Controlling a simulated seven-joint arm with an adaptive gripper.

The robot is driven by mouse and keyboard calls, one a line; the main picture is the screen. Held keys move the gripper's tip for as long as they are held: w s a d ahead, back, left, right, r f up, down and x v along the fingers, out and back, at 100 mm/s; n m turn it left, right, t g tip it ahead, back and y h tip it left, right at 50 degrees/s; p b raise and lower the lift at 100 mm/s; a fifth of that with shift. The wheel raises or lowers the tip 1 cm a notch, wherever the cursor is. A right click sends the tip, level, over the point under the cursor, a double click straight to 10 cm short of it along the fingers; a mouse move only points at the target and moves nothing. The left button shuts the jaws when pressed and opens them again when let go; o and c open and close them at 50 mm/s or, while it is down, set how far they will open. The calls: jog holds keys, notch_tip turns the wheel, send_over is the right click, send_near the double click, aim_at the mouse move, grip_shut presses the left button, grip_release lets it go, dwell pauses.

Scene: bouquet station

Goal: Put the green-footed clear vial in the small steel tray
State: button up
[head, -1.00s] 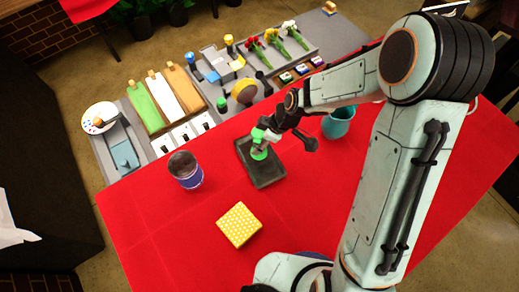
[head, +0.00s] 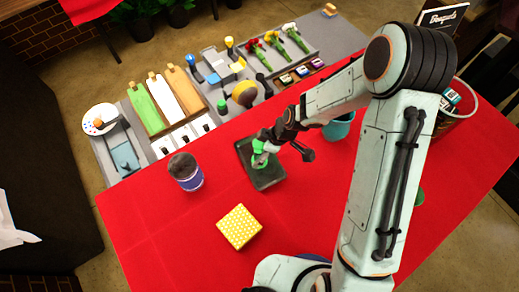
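The small steel tray (head: 272,181) is a dark, shallow rectangle lying on the red cloth near the back edge of the table. My gripper (head: 262,150) is over the tray and reaches down toward its surface. The green-footed vial (head: 260,161) shows as a green patch with a pale part, right at the fingertips and inside the tray's outline. My gripper hides most of its clear body. At this size I cannot tell whether the fingers press on it, or whether its foot touches the tray.
A grey shelf (head: 140,150) with flowers and tools runs behind. The front-left cloth is clear.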

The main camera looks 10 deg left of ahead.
jog(key=v, duration=1.2)
jog(key=shift+r, duration=0.25)
jog(key=s+d+r+m+h, duration=0.2)
jog(key=s+d+r+m, duration=0.2)
jog(key=s+m, duration=0.4)
jog(key=s+d+r+m+h, duration=0.1)
jog(key=s+d+r+m, duration=0.4)
jog(key=s+m, duration=0.3)
jog(key=shift+s+d+r+m+h, duration=0.25)
jog(key=shift+s+d+m+h, duration=0.15)
jog(key=shift+s+d, duration=0.35)
